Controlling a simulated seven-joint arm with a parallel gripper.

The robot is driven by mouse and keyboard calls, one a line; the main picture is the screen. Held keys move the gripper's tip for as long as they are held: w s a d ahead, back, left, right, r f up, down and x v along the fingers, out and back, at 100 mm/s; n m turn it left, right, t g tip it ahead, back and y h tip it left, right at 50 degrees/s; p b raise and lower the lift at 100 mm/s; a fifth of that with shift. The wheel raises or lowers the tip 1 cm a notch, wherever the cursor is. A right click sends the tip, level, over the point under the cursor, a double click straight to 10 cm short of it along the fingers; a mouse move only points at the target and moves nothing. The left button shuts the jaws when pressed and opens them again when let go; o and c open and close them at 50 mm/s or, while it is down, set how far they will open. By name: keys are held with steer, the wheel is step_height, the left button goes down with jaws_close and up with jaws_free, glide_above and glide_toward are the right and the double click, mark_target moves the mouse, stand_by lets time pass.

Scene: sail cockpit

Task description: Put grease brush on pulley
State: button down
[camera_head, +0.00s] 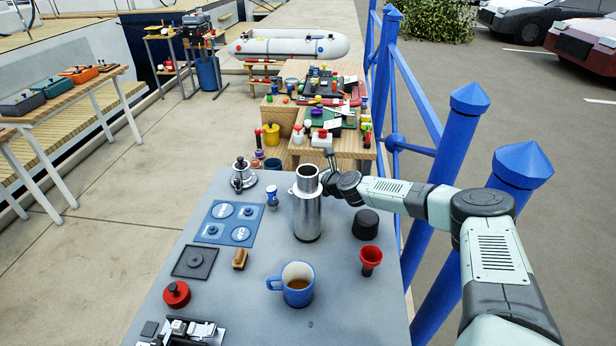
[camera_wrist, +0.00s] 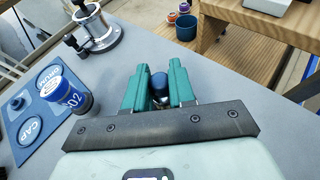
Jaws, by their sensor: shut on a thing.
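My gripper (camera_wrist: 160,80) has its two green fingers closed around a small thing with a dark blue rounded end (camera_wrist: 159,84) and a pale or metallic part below. Most of it is hidden, so I cannot tell whether it is the grease brush. In the head view my gripper (camera_head: 329,165) is near the far right edge of the grey table, partly behind a tall silver cylinder. A silver fitting with a black handle (camera_head: 243,177) stands at the table's far left; it also shows in the wrist view (camera_wrist: 97,30). I cannot tell surely which thing is the pulley.
The grey table also holds a blue mat (camera_head: 211,232), a blue jar (camera_head: 272,196), a brown wooden piece (camera_head: 240,259), a mug (camera_head: 297,291), a red funnel (camera_head: 371,258) and the tall silver cylinder (camera_head: 307,212). Blue railing (camera_head: 455,130) runs along the right.

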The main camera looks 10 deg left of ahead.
steer(key=c, duration=0.9)
jaws_free()
steer(key=shift+f, duration=0.1)
steer(key=shift+r, duration=0.25)
steer(key=v, duration=1.2)
